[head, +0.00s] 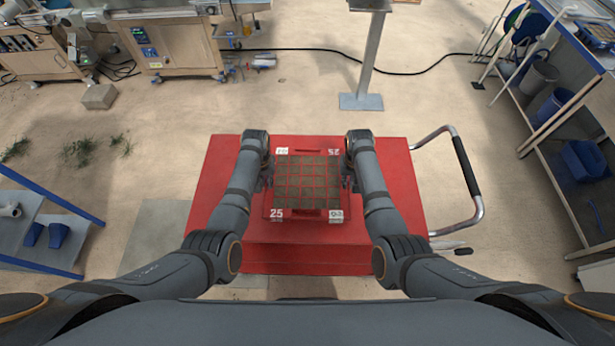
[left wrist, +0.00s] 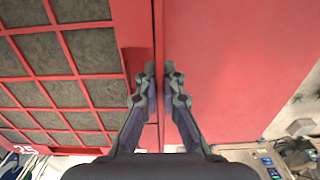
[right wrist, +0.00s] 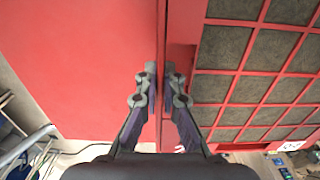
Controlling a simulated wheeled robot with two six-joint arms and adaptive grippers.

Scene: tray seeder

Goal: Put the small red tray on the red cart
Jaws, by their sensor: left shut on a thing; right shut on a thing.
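The small red tray (head: 307,215), a red grid with dark soil-filled cells and white "25" labels, is level over the red cart's flat top (head: 222,180). I cannot tell if it rests on the cart or hangs just above it. My left gripper (head: 268,180) is shut on the tray's left wall; the left wrist view shows its fingers (left wrist: 160,75) pinching the thin rim. My right gripper (head: 346,178) is shut on the tray's right wall; the right wrist view shows its fingers (right wrist: 166,75) on that rim. The fingertips are partly hidden in the head view.
The cart's metal push handle (head: 466,180) sticks out at the right. A grey post (head: 368,60) stands behind the cart. Shelving (head: 570,110) is at the far right, a blue-edged rack (head: 45,225) at the left, and wooden cabinets (head: 170,45) at the back left.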

